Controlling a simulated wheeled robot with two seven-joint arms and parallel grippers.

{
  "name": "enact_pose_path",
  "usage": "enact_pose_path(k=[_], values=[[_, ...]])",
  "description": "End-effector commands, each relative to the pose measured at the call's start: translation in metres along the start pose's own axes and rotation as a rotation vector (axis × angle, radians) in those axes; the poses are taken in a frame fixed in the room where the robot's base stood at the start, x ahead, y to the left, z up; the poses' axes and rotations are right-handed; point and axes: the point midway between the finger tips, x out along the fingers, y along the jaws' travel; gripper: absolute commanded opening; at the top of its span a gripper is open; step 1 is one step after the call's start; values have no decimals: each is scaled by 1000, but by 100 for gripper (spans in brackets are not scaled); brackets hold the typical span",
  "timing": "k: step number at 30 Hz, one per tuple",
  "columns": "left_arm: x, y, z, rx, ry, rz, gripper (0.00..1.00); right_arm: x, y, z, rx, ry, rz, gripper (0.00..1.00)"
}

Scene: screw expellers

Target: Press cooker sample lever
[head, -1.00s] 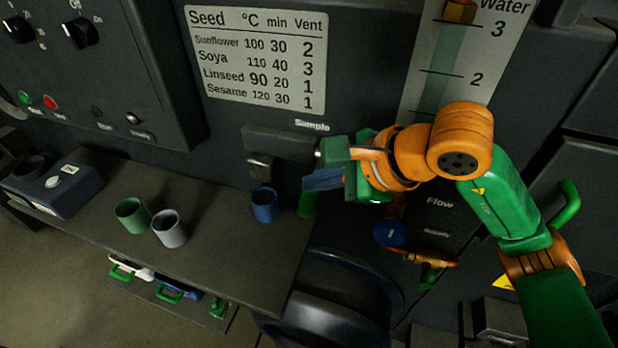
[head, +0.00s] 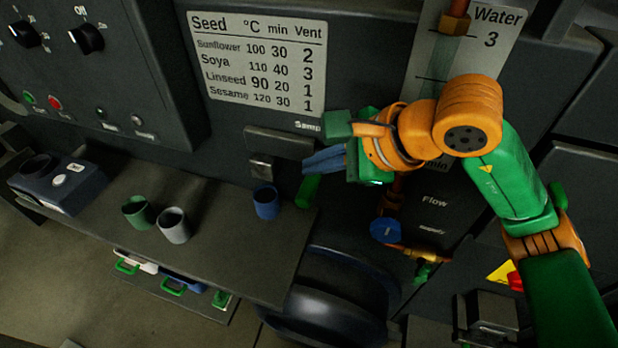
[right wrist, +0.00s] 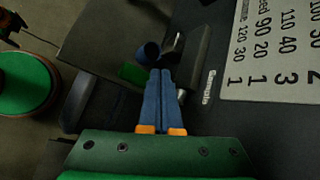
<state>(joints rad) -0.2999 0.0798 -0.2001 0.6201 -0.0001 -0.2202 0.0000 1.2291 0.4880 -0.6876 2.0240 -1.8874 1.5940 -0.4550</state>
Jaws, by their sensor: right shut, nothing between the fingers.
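The sample outlet is a dark bracket (head: 278,143) with a metal spout (head: 262,167), under the "Sample" label on the cooker wall. A green lever handle (head: 308,190) hangs at its right, and also shows in the right wrist view (right wrist: 132,73). My right gripper (head: 308,163) has its blue fingers together, empty, and pointing left. Its tips are close to the upper end of the green handle; I cannot tell whether they touch. In the right wrist view the closed fingers (right wrist: 160,72) reach toward the spout (right wrist: 173,45). My left gripper is not in view.
A blue cup (head: 266,203) stands on the shelf (head: 225,240) below the spout. A green cup (head: 138,212) and a grey cup (head: 173,226) stand further left, beyond them a dark blue box (head: 60,185). A blue valve knob (head: 385,230) sits below my right arm.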

Motion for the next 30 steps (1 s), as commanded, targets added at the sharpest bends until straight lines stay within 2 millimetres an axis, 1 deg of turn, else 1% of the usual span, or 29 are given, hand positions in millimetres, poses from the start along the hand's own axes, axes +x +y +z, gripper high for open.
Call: enact_pose_path(k=[6,15,30], values=[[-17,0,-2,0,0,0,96,-16,-12,12,0,0,0,0],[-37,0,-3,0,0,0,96,-35,-26,26,0,0,-1,0],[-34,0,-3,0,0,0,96,-34,-25,25,0,0,0,0]])
